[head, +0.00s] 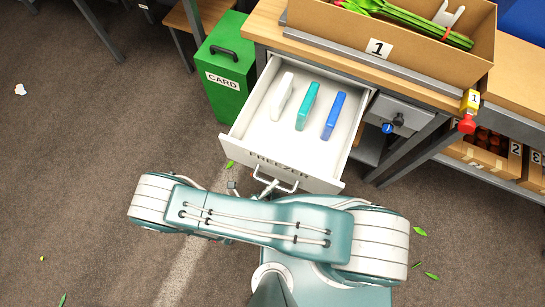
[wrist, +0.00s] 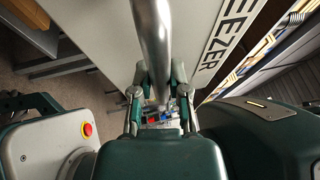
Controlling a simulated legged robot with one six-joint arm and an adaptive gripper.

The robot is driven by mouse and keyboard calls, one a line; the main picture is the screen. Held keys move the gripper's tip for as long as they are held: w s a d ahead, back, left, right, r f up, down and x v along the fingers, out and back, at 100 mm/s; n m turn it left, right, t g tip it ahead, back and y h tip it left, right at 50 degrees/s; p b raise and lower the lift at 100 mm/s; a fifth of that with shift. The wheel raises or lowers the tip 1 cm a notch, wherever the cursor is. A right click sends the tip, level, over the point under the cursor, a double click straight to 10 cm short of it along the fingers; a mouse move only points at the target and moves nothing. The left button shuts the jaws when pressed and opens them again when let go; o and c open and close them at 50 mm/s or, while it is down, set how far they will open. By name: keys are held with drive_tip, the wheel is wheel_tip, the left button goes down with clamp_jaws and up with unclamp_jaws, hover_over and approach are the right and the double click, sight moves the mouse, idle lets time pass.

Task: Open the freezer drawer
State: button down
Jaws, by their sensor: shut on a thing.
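The freezer drawer (head: 262,133) is white and stands pulled out from under the bench in the head view, its inside showing. In it lie a white pack (head: 282,97), a teal pack (head: 307,106) and a blue pack (head: 334,115). The drawer front faces me, with a bar handle (head: 276,179) below the word FREEZER. My gripper is shut on the handle; in the wrist view the metal bar (wrist: 153,45) runs between the fingers of my gripper (wrist: 160,105). In the head view my arm hides most of the gripper.
A green CARD bin (head: 222,85) stands left of the drawer. A cardboard box (head: 405,30) with green stems sits on the bench above. Right of the drawer is a grey panel with a blue knob (head: 387,128). Leaves lie on the otherwise clear carpet at lower right.

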drive_tip(key=c, duration=0.6)
unclamp_jaws()
drive_tip(key=shift+d+f, duration=0.1)
drive_tip(key=v, duration=1.2)
drive_tip(key=shift+f, duration=0.1)
